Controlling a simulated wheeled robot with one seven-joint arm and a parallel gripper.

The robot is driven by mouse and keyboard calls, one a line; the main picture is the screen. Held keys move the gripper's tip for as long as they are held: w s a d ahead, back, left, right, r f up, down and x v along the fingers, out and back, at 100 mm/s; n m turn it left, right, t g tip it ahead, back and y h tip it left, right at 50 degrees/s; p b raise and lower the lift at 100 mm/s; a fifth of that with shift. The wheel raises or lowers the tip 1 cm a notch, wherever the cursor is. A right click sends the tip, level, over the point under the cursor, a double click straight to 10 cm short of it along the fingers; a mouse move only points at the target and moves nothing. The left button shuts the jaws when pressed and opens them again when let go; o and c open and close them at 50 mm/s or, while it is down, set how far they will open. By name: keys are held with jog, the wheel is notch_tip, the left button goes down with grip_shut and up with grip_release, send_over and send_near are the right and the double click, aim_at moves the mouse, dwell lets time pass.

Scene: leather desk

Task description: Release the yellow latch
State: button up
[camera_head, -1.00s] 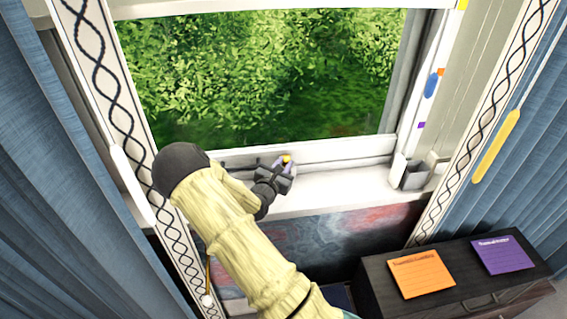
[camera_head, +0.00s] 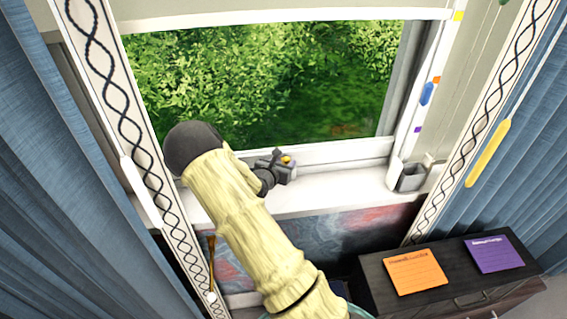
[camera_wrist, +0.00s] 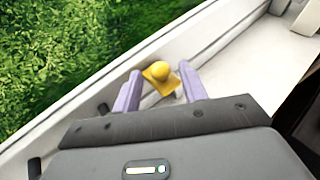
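The yellow latch (camera_wrist: 160,74) is a round knob on a flat yellow plate, set on the white window frame. In the head view the latch (camera_head: 287,160) shows as a small yellow spot at the bottom rail of the window. My gripper (camera_wrist: 158,88) is open, with its two pale purple fingers on either side of the latch in the wrist view. The fingers are apart and the knob stands between or just beyond their tips; I cannot tell whether either finger touches it. In the head view my gripper (camera_head: 284,162) is at the rail and partly covers the latch.
The white window sill (camera_head: 340,190) is mostly clear. A small grey cup (camera_head: 411,178) stands at its right end. A dark cabinet (camera_head: 375,275) with an orange note (camera_head: 415,271) and a purple note (camera_head: 494,253) is at lower right. Blue curtains (camera_head: 50,190) hang on both sides.

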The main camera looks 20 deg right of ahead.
jog(key=b+v, duration=0.3)
jog(key=v, duration=1.4)
jog(key=shift+s+a, duration=0.15)
jog(key=shift+s, duration=0.05)
jog(key=shift+r, duration=0.1)
